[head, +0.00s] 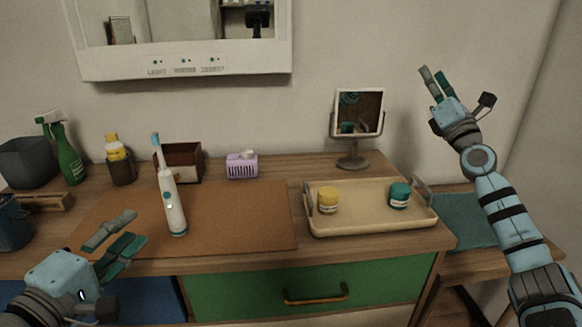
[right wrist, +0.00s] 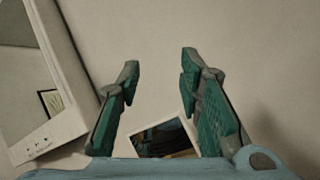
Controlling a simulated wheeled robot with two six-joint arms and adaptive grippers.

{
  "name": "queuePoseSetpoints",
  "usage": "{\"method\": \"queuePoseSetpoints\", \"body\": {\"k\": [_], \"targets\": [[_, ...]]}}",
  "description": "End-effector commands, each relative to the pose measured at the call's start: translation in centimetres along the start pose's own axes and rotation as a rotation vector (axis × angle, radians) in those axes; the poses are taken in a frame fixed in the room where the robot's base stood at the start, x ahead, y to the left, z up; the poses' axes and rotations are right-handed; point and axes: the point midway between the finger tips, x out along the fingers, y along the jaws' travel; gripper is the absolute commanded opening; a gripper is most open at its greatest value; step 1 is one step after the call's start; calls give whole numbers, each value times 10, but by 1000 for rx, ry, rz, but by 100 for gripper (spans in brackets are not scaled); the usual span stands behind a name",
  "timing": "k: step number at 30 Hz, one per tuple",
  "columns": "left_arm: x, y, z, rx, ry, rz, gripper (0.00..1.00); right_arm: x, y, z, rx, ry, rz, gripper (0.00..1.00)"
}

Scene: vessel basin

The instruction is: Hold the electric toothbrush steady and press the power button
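The electric toothbrush (head: 172,198) is white with a teal brush head and stands nearly upright on the brown mat (head: 240,215), tilted slightly left. A small button (head: 169,206) shows on its front. My left gripper (head: 132,232) is low and to the left of the toothbrush, its fingers apart and empty, pointing toward the handle without touching it. My right gripper (head: 432,82) is raised high at the right against the wall, far from the toothbrush. In the right wrist view its two fingers (right wrist: 160,75) are wide apart with nothing between them.
A beige tray (head: 365,219) holds a yellow jar (head: 328,200) and a teal jar (head: 399,195). A standing mirror (head: 358,115) is behind it. A purple basket (head: 242,166), brown box (head: 180,163) and green spray bottle (head: 68,150) line the back. The mat's right part is clear.

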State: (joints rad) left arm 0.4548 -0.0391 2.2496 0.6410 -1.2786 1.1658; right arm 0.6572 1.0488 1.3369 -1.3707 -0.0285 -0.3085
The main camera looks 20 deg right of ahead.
Motion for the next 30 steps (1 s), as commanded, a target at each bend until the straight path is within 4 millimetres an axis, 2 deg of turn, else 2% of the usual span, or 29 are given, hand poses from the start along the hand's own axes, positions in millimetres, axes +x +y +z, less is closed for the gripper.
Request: {"method": "queuePoseSetpoints", "body": {"k": [1,3,5,6,10,12,15,18,21,26,30], "targets": [[0,0,0,0,0,0,33,0,26,-32,16,69,62,33],[0,0,0,0,0,0,33,-5,68,-77,29,181,160,33],[0,0,0,0,0,0,33,-14,107,-113,33,271,251,33],[0,0,0,0,0,0,33,-22,134,-136,31,330,314,33],[0,0,0,0,0,0,33,-62,223,-197,5,504,532,33],[0,0,0,0,0,0,33,-88,268,-221,-25,583,646,33],[0,0,0,0,0,0,33,-127,319,-244,-79,672,787,33],[0,0,0,0,0,0,33,-156,352,-257,-130,729,885,33],[0,0,0,0,0,0,33,-172,368,-263,-162,760,935,33],[0,0,0,0,0,0,33,-171,383,-276,-169,770,948,33],[0,0,0,0,0,0,33,-159,407,-298,-166,770,949,33]]}}
